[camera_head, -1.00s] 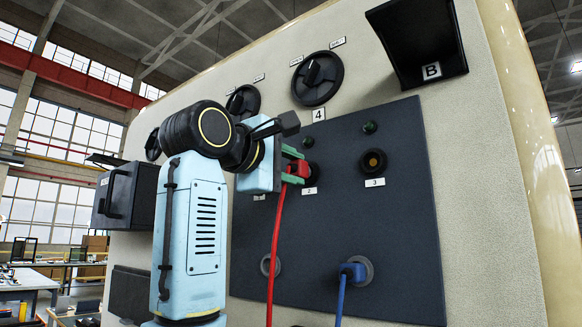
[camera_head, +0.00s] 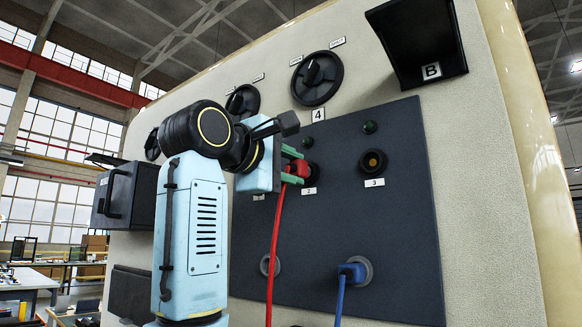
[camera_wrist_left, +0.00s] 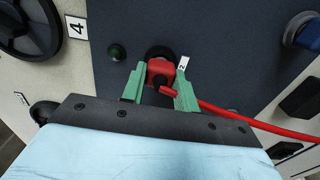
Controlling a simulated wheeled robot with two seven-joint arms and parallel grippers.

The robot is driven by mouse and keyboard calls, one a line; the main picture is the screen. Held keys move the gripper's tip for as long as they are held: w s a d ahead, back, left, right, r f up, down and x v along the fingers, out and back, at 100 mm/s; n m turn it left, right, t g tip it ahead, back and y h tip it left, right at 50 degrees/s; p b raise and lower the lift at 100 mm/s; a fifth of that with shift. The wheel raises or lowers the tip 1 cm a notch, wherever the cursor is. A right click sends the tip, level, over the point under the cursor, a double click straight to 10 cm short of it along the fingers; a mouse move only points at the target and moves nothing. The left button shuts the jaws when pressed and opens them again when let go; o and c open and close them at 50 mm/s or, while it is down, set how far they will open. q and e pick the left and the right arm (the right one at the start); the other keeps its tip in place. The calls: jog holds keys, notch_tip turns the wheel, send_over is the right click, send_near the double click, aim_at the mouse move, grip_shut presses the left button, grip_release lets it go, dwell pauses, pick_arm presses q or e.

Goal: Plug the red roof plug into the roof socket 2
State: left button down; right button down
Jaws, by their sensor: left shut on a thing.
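The red roof plug (camera_head: 297,170) with its red cable (camera_head: 275,240) is held in my left gripper (camera_head: 292,170), whose green fingers are shut on it. The plug is at roof socket 2 (camera_head: 312,174), labelled "2", and covers part of it. In the left wrist view the red plug (camera_wrist_left: 160,72) sits between the green fingers (camera_wrist_left: 160,88), in front of the dark ring of socket 2 (camera_wrist_left: 159,53). The plug seems to touch or enter the ring, but I cannot tell how deep it is. My right gripper is not in view.
Socket 3 (camera_head: 373,162) is empty on the dark panel (camera_head: 400,220). A blue plug (camera_head: 352,271) with a blue cable sits in a lower socket. Rotary knobs (camera_head: 317,78) and a black holder B (camera_head: 418,45) are above; a black box (camera_head: 125,195) is at left.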

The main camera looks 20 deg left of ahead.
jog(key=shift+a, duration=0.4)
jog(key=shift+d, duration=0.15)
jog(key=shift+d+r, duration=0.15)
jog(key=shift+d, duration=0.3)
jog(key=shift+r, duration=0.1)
